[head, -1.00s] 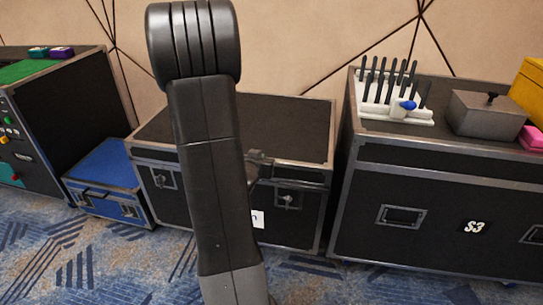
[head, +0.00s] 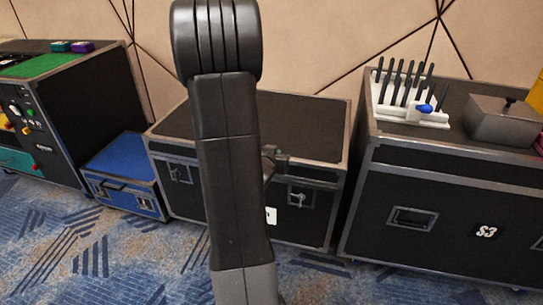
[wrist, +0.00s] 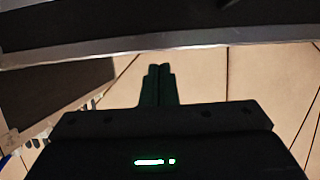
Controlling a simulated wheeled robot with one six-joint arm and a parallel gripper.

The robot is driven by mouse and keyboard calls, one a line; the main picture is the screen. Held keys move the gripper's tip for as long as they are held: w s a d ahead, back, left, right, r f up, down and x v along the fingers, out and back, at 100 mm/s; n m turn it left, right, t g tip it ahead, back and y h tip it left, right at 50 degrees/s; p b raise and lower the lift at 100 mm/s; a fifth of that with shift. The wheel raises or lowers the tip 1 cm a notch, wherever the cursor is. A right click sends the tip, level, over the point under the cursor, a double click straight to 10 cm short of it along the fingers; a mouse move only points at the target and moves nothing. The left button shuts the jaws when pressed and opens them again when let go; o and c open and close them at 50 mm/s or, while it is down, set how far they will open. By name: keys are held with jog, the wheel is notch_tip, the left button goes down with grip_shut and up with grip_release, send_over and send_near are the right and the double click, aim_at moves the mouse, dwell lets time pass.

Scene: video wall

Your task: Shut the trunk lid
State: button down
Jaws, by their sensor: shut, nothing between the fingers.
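The trunk is a black case with grey metal edges; its body (head: 313,222) stands on the carpet in the middle of the head view. Its lid (head: 305,118) lies down flat over the body; whether a thin gap remains at the seam I cannot tell. Two latches show on the front, and my arm hides the middle. My gripper (head: 271,160) shows partly from behind my arm, at the lid's front edge; contact is unclear. In the wrist view its fingers (wrist: 159,82) are together and empty, close to a dark surface with a metal edge.
A small blue case (head: 124,172) and a black console (head: 88,105) with a green top stand to the left. A black case marked S3 (head: 450,205) stands close on the right, bearing a white holder (head: 410,112) and a grey box (head: 503,122). Carpet in front is clear.

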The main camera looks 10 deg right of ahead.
jog(key=s+a, duration=0.3)
jog(key=s, duration=0.5)
jog(key=shift+s+a+f, duration=0.2)
jog(key=shift+a+f, duration=0.05)
jog(key=shift+f, duration=0.1)
jog(key=w+d+b, duration=0.1)
jog(key=w+d, duration=0.2)
jog(key=w, duration=0.5)
jog(key=shift+w+d+f+b, duration=0.2)
jog(key=shift+d+f+b, duration=0.05)
jog(key=shift+f+b, duration=0.1)
